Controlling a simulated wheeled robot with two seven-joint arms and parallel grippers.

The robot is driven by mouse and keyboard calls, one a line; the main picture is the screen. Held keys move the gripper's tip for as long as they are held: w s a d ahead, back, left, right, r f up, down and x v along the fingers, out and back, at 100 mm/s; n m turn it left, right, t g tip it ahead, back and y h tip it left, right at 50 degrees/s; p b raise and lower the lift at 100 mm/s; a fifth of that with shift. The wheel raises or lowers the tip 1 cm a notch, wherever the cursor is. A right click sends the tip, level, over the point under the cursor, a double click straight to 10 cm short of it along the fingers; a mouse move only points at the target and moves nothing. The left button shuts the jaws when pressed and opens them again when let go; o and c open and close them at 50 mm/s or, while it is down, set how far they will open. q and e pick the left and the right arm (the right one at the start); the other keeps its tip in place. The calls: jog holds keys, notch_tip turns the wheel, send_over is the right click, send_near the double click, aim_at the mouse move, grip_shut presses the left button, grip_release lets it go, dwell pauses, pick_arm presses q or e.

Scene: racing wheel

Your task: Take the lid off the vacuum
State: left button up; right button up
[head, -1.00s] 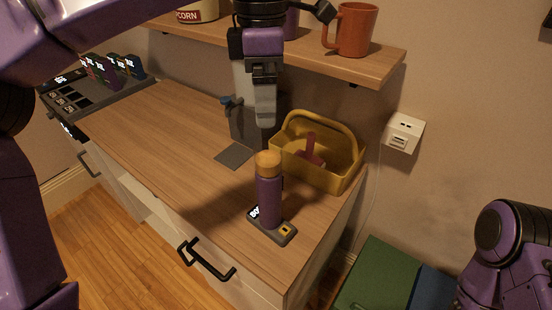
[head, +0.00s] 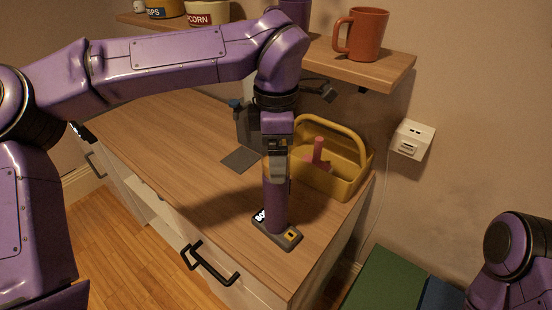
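The vacuum is a slim purple cylinder (head: 276,207) standing upright on a small dark base (head: 281,237) near the counter's front right corner. Its tan lid is mostly hidden behind my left gripper, with only slivers showing at the sides. My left gripper (head: 278,172) points straight down at the lid, its fingers overlapping it in the picture. Whether the fingers are open around the lid or closed on it cannot be told. My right arm shows at the lower right edge; its gripper is out of view.
A yellow caddy (head: 350,180) with a reddish handled thing inside stands close behind the vacuum. A shelf (head: 385,68) with an orange mug (head: 364,36) and tins overhangs the back. The wooden counter (head: 195,125) is largely clear to the left.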

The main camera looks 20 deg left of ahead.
pick_arm(q)
jog(key=shift+s, duration=0.1)
jog(key=c, duration=1.1)
jog(key=shift+r, duration=0.1)
jog(key=shift+c, duration=0.2)
